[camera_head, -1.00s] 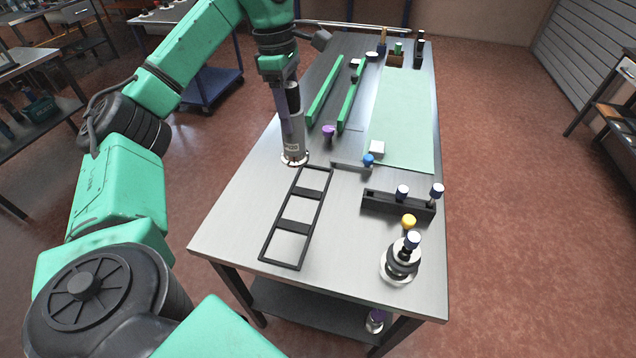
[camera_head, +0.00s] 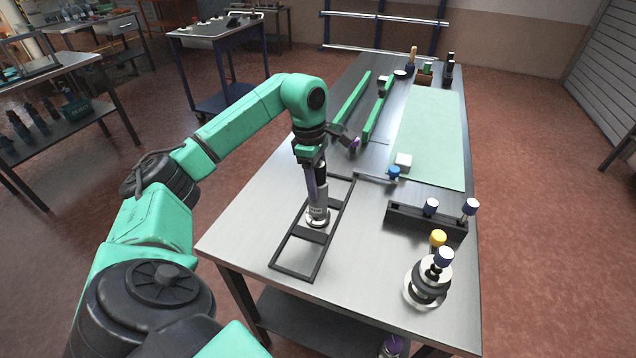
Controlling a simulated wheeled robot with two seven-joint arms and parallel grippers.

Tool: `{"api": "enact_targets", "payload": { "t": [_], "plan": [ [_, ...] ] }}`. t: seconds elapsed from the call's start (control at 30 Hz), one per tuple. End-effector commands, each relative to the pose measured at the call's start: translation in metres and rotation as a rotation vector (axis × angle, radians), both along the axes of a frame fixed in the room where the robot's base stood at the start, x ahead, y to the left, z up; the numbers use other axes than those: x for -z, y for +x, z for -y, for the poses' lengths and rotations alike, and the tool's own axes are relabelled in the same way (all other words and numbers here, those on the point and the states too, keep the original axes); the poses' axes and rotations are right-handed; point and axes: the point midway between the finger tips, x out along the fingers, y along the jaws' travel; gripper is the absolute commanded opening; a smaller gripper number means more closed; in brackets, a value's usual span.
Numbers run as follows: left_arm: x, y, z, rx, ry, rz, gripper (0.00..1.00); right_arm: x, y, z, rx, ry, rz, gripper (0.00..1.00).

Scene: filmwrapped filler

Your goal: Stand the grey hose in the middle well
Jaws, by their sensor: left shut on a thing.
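The grey hose (camera_head: 317,202) is a short upright cylinder with a dark upper part, a pale label and a wide silver foot. My left gripper (camera_head: 314,168) is shut on its upper part from above. The black frame (camera_head: 281,240) lies flat on the steel table and has three wells in a row, split by crossbars. The hose's foot appears over the middle well, close to the near crossbar (camera_head: 309,235). I cannot tell whether the foot touches the table or hangs just above it. The hose and gripper hide part of the frame. My right gripper is not in view.
A black block with blue-capped pieces (camera_head: 425,219) stands right of the frame. A round stack with a blue knob (camera_head: 427,281) stands near the front right. Green rails (camera_head: 377,119) lie farther back.

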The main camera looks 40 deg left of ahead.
Motion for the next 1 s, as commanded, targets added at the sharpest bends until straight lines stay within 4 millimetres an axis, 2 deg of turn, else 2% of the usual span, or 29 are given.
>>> {"api": "enact_targets", "payload": {
  "t": [0.3, 0.33, 0.4, 0.77, 0.87, 1.0],
  "plan": [
    [0.004, 0.001, 0.000, 0.001, -0.001, 0.005, 0.00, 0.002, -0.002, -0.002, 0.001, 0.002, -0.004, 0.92],
    [0.005, 0.000, 0.000, 0.001, 0.000, 0.002, 0.61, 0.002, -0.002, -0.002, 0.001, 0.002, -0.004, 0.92],
    [0.005, 0.000, 0.000, 0.001, 0.000, 0.002, 0.87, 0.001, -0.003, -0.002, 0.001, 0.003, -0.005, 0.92],
    [0.001, 0.000, 0.000, 0.001, 0.000, 0.002, 0.87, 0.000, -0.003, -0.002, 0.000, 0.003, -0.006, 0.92],
    [-0.009, 0.001, -0.001, -0.001, 0.000, 0.005, 0.87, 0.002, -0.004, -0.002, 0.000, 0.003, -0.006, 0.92],
    [-0.039, 0.000, -0.004, 0.000, -0.001, 0.008, 0.87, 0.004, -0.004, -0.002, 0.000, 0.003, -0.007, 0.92]
  ]
}}
